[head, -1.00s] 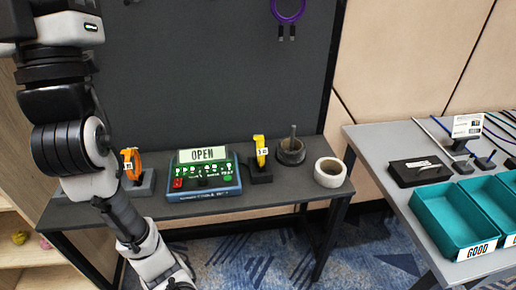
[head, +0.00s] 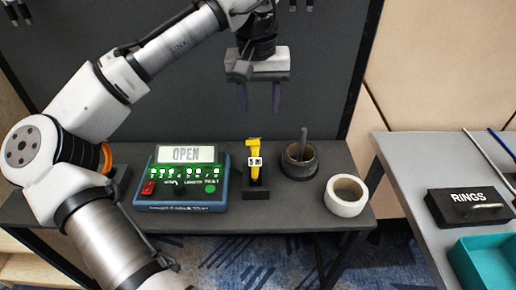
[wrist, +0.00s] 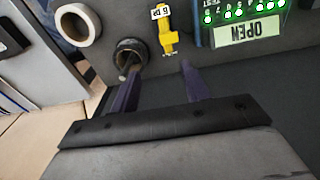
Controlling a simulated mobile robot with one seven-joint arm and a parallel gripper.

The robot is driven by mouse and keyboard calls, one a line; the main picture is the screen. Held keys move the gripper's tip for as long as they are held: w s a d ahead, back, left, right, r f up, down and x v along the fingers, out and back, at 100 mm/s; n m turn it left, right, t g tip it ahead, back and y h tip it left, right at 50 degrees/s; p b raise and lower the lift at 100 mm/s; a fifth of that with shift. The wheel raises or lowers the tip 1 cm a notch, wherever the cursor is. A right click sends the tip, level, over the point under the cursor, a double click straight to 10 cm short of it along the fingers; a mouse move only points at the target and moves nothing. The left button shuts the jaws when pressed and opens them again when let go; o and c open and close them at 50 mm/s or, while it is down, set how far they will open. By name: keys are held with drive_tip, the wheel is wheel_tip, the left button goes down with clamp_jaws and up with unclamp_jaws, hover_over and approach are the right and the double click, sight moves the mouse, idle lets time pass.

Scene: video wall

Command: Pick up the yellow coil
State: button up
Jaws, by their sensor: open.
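The yellow coil (head: 254,160) stands upright in a small black holder (head: 256,189) on the dark table and carries a small white label. It also shows in the wrist view (wrist: 166,30), beyond the fingertips at the top. My gripper (head: 259,108) is open and empty, pointing down above and behind the coil in the head view. Its two dark purple fingers (wrist: 157,78) are apart, with nothing between them. My arm hides most of the orange coil (head: 105,158) at the left.
A tester reading OPEN (head: 188,180) stands left of the coil. A dark cup with a rod (head: 299,162) and a white tape roll (head: 346,196) stand to its right. A grey table (head: 420,165) at right bears a RINGS box (head: 468,207) and a teal bin (head: 487,262).

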sight(255, 143)
drive_tip(key=shift+s+a+f+n+g, duration=0.2)
drive_tip(key=shift+a+f+n+g, duration=0.1)
drive_tip(key=shift+a+f, duration=0.3)
drive_tip(key=f, duration=1.3)
drive_tip(key=shift+s+d, duration=0.1)
drive_tip(key=shift+s, duration=0.1)
clamp_jaws()
drive_tip(key=shift+r, duration=0.15)
